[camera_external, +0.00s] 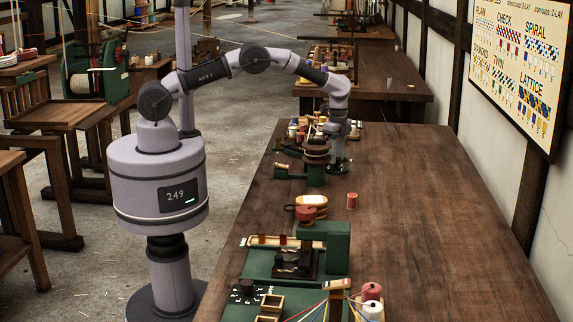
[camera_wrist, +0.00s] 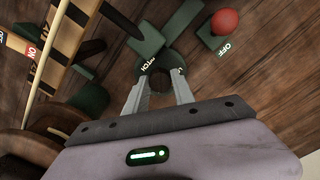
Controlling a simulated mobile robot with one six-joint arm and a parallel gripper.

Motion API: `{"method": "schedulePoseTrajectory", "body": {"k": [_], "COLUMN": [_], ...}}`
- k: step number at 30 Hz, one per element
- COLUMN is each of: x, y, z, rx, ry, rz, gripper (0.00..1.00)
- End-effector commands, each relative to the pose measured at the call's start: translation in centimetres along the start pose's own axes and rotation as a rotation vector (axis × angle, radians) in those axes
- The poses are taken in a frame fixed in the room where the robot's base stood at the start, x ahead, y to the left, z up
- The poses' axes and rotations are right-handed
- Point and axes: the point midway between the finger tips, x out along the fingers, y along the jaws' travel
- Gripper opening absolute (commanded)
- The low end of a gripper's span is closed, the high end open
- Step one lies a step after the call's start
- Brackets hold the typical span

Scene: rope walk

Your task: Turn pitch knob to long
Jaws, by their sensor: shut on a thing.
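The dark green pitch knob (camera_wrist: 160,77) is between the two fingertips of my gripper (camera_wrist: 158,88) in the wrist view. In the external view, my gripper (camera_external: 339,160) is low over the far part of the long bench, at a small green base. The knob is mostly hidden there. No "long" mark can be read in either view, so I cannot tell the knob's setting.
A red ball (camera_wrist: 224,22) sits on a green piece beside an "OFF" mark. In the external view, a green stand with a round brown top (camera_external: 316,150) stands left of my gripper. The bench's right side (camera_external: 430,210) is clear.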

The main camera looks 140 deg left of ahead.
Motion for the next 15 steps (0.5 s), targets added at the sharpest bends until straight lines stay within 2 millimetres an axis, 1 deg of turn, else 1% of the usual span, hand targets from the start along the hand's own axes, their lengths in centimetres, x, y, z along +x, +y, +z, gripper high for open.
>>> {"method": "schedulePoseTrajectory", "body": {"k": [8, 15], "x": [-0.15, -0.29], "y": [0.05, 0.06], "z": [0.02, 0.0], "rx": [-0.072, -0.251], "ry": [0.0, 0.003], "rz": [0.002, 0.001], "gripper": [0.0, 0.0]}}
